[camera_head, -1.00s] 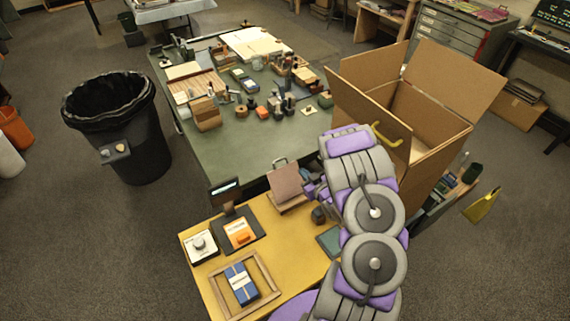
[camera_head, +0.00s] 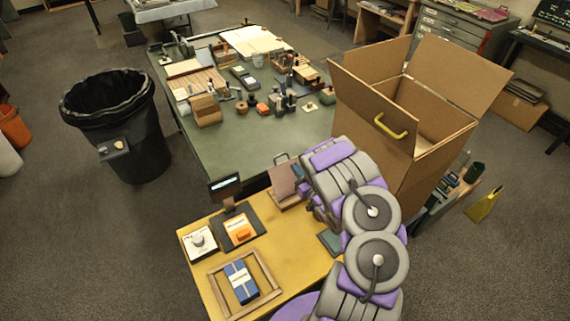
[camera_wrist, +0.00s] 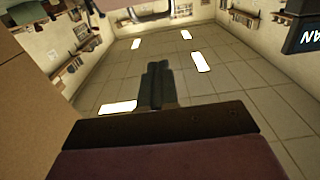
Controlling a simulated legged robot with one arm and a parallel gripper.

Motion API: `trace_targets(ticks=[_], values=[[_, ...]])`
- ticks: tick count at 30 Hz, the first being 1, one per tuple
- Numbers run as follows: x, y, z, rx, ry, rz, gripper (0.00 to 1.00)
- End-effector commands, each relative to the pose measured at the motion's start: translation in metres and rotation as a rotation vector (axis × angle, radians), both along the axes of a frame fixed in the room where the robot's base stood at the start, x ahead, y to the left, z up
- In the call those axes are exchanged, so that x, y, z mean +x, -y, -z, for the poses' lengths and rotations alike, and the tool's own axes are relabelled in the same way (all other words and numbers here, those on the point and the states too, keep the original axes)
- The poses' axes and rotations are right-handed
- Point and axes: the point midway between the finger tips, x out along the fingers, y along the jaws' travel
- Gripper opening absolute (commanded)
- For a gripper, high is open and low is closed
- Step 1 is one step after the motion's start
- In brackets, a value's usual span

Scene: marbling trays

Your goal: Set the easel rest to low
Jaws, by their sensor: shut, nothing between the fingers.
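The easel rest (camera_head: 283,181) is a small brown tilted panel with a wire loop behind its top, at the back edge of the yellow table. My arm hides its right part in the head view. In the wrist view its maroon face and dark edge (camera_wrist: 165,128) fill the bottom. My gripper (camera_wrist: 160,78) shows there as two dark fingers pressed together, empty, just beyond that dark edge. I cannot tell whether they touch it. In the head view my gripper is mostly hidden behind my arm, beside the panel's upper right.
The yellow table (camera_head: 290,249) also holds a white dial box (camera_head: 200,243), an orange-topped device (camera_head: 240,231), a small display (camera_head: 224,187) and a wooden frame (camera_head: 212,292) around a blue box (camera_head: 240,280). A large open carton (camera_head: 420,130) stands right of the easel rest.

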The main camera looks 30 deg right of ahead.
Motion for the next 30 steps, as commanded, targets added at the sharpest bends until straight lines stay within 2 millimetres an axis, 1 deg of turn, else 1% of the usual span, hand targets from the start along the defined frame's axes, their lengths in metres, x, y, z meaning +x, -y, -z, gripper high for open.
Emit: trace_targets(ticks=[1,9,12,18,24,30], values=[[0.012,-0.001,0.003,-0.001,0.006,-0.004,0.0],[0.062,0.005,-0.001,0.004,0.008,0.0,0.0],[0.069,0.006,0.012,0.006,0.001,0.002,0.0],[0.082,0.006,0.024,0.004,0.004,0.002,0.0],[0.086,0.006,0.028,0.003,0.0,0.003,0.0],[0.086,0.006,0.028,0.003,0.0,0.003,0.0]])
